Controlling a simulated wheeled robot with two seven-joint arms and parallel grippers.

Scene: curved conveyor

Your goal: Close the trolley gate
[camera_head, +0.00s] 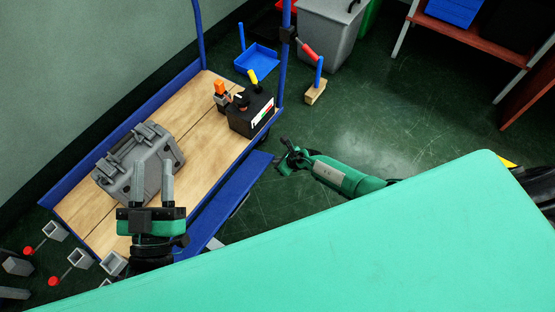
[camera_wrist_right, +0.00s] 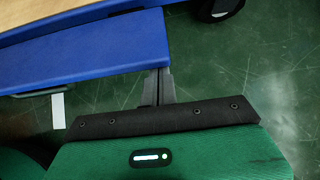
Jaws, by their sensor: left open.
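The trolley (camera_head: 205,130) has a wooden deck and a blue frame. Its blue gate panel (camera_head: 232,197) hangs folded outward along the deck's right side, lower than the deck. The panel's blue edge (camera_wrist_right: 100,48) crosses the right wrist view. My right gripper (camera_head: 284,154) is near the panel's far end. In the right wrist view its fingers (camera_wrist_right: 158,88) are close together beside the panel's corner; their tips meet the edge or pass under it, I cannot tell which. My left gripper (camera_head: 153,178) is open over the near deck, its fingers in front of the grey case.
A grey case (camera_head: 135,150) and a black toolbox (camera_head: 250,112) stand on the deck. A blue dustpan (camera_head: 258,60), brush (camera_head: 316,92) and grey bin (camera_head: 330,32) are beyond. A green surface (camera_head: 400,230) fills the lower right. The floor beside my right gripper is clear.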

